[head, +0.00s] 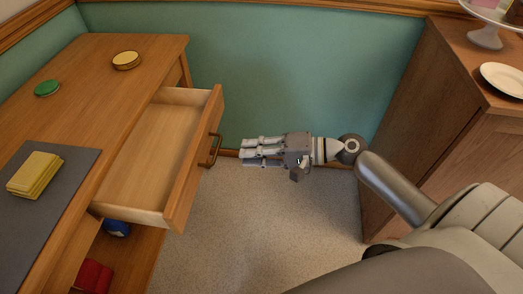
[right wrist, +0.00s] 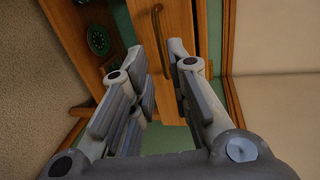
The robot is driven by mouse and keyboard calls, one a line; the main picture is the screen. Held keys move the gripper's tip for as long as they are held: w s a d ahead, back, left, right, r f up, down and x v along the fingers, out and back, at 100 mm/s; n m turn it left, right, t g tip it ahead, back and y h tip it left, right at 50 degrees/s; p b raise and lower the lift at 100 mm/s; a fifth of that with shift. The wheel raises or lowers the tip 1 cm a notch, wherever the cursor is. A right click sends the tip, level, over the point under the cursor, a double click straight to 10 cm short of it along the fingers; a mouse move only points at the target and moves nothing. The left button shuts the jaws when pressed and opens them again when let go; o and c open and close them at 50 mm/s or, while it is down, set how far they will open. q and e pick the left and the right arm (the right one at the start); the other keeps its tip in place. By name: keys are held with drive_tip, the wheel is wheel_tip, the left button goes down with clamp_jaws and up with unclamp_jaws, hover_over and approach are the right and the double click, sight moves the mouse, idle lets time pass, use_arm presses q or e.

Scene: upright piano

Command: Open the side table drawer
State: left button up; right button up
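The side table (head: 90,60) is wooden and stands at the left in the head view. Its drawer (head: 150,140) is pulled well out and looks empty inside. The dark handle (head: 215,150) is on the drawer's front, facing right. My right gripper (head: 244,152) is to the right of the handle, pointing at it, with a small gap between. In the right wrist view the gripper (right wrist: 158,55) has its fingers apart and nothing between them, with the handle (right wrist: 159,40) beyond the fingertips. My left gripper is not in view.
A yellow block (head: 35,175) lies on a grey mat (head: 60,220) on the tabletop, with a green disc (head: 47,88) and a yellow round thing (head: 127,60). Blue and red things sit under the drawer. A wooden cabinet (head: 410,120) stands right. Carpet (head: 220,230) lies between.

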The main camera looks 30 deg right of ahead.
drive_tip(key=shift+v, duration=1.2)
